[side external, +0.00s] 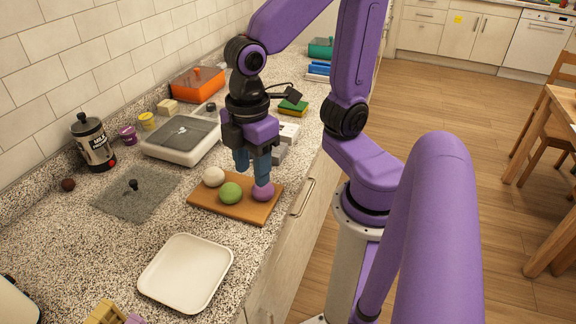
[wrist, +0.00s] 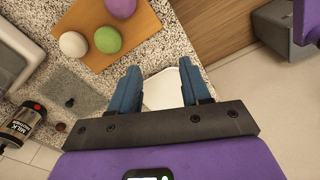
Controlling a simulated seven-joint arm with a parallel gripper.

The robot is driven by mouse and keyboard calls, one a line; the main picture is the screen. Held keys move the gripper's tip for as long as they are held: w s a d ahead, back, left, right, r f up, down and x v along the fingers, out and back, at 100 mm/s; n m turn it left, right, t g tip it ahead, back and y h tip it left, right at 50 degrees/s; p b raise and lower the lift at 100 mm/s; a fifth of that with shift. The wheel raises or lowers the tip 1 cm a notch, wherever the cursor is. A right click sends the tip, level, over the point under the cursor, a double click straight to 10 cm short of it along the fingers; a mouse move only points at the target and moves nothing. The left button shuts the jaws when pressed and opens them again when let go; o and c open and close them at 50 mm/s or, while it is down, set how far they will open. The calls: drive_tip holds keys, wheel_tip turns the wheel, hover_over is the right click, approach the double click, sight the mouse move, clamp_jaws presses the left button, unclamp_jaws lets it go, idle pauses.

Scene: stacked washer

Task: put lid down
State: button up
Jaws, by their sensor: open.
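A grey, see-through square lid with a black knob (side external: 110,198) lies flat on the speckled counter, left of the cutting board. It also shows in the wrist view (wrist: 85,90), left of my fingers. My gripper (side external: 252,172) points down and appears over the cutting board's far side, by the purple ball. In the wrist view my gripper (wrist: 159,72) has its two blue fingers apart with nothing held between them. A white square dish (side external: 160,272) stands at the counter's front; part of it shows between my fingers in the wrist view (wrist: 162,92).
A wooden board (side external: 245,209) holds a white ball (side external: 213,177), a green ball (side external: 231,193) and a purple ball (side external: 263,192). Counter left of the dish is clear.

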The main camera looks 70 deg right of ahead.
drive_tip(key=s+d+f, duration=0.1)
drive_tip(key=s+d, duration=0.2)
drive_tip(key=s, duration=0.2)
drive_tip(key=shift+s+d+f+m, duration=0.2)
drive_tip(key=shift+s+f+m, duration=0.1)
drive_tip(key=shift+s+m, duration=0.1)
